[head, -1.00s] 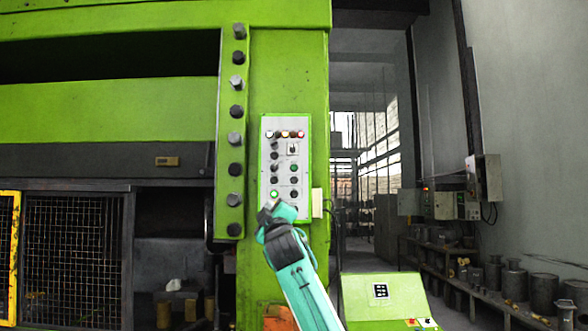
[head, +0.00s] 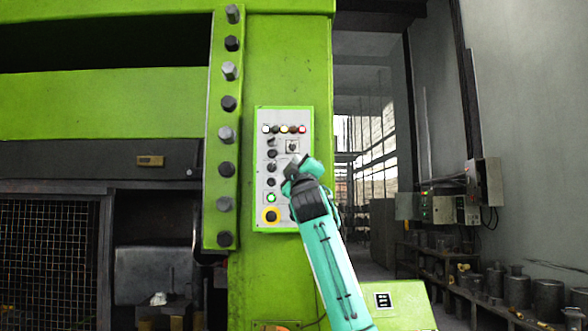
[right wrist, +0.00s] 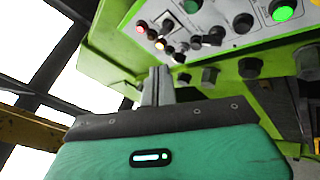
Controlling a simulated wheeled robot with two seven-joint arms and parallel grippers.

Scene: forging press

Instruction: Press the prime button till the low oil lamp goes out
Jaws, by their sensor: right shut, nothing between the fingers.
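The control panel (head: 262,152), a pale plate on the green press column, carries a top row of lamps. A white lamp (head: 266,129), an amber lamp (head: 284,129) and a red lamp (head: 302,129) show there; labels are too small to tell which is low oil or which button is prime. My right gripper (head: 291,168) is shut and empty in front of the panel's right-hand buttons, hiding some. In the right wrist view its closed fingers (right wrist: 158,86) point towards the panel (right wrist: 195,20); contact with a button cannot be told.
A green-lit button (head: 271,197) and a black button on a yellow ring (head: 271,215) sit at the panel's lower left. A bolted strip (head: 226,155) stands left of the panel. A low green console (head: 405,300) stands at lower right.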

